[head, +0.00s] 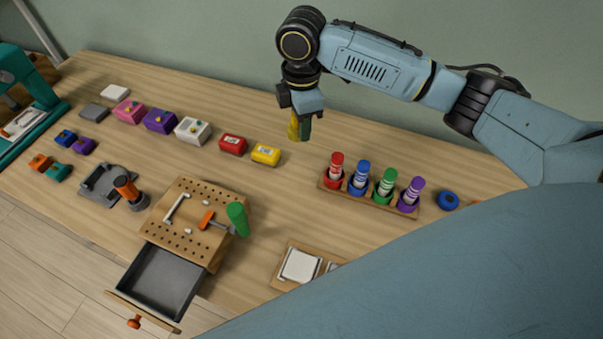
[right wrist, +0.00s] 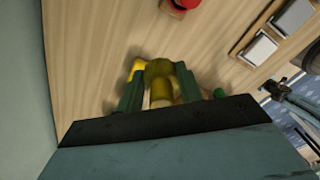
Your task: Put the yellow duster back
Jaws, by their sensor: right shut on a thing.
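My right gripper (head: 300,128) is shut on the yellow duster (right wrist: 160,88), holding it above the back middle of the table. In the right wrist view the duster sits between the green fingers, partly hidden by them and by the gripper body. In the head view only a small yellow part of the duster (head: 293,128) shows. Its full shape cannot be told. A yellow box (head: 265,155) and a red box (head: 233,145) stand on the table below and left of the gripper. My left gripper is not in view.
A wooden rack (head: 328,184) holds several coloured markers right of the gripper. A pegboard box (head: 205,190) with an open, empty-looking drawer (head: 160,282) stands at the front. Several coloured blocks (head: 160,121) line the back left. Bare wood lies between the yellow box and the rack.

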